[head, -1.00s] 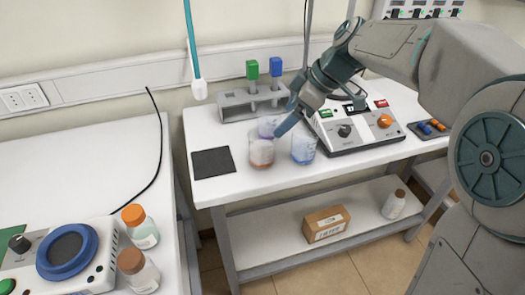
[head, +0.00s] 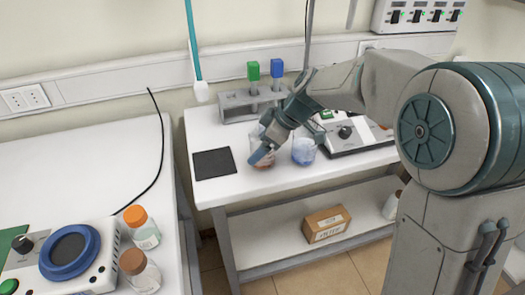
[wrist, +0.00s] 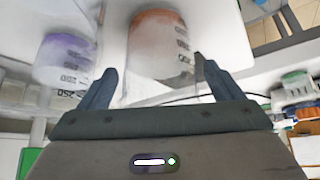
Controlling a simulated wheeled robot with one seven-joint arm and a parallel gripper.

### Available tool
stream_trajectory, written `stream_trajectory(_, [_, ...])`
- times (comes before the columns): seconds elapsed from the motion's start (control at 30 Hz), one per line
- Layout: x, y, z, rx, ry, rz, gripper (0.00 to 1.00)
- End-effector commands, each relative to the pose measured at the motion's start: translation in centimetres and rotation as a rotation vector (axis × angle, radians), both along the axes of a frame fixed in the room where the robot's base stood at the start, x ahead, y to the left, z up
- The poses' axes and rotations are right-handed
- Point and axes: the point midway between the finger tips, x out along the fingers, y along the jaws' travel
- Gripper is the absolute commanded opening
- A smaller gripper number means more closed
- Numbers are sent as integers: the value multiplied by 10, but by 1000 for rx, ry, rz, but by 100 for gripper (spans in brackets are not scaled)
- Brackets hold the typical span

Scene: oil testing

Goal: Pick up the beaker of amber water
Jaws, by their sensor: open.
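The beaker of amber water (head: 268,164) stands on the white bench, partly hidden by my gripper in the head view. In the wrist view, the amber beaker (wrist: 157,45) is clear with an orange-brown tint, just beyond and between the two fingers. My gripper (head: 263,153) is open and reaches down at the beaker from the upper right. In the wrist view, the fingers of my gripper (wrist: 153,72) are spread apart. I cannot tell whether they touch the glass.
A blue beaker (head: 304,151) is just right of my gripper. A black pad (head: 213,164) lies left, a tube rack (head: 237,105) behind, and a control box (head: 350,135) right.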

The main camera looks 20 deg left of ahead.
Motion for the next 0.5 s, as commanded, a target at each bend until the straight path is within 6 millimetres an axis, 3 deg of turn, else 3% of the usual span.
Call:
stream_trajectory(0.1, [0,0,0,0,0,0,87])
stream_trajectory(0.13, [0,0,0,0,0,0,81])
stream_trajectory(0.3, [0,0,0,0,0,0,34])
stream_trajectory(0.5, [0,0,1,1,-1,0,31])
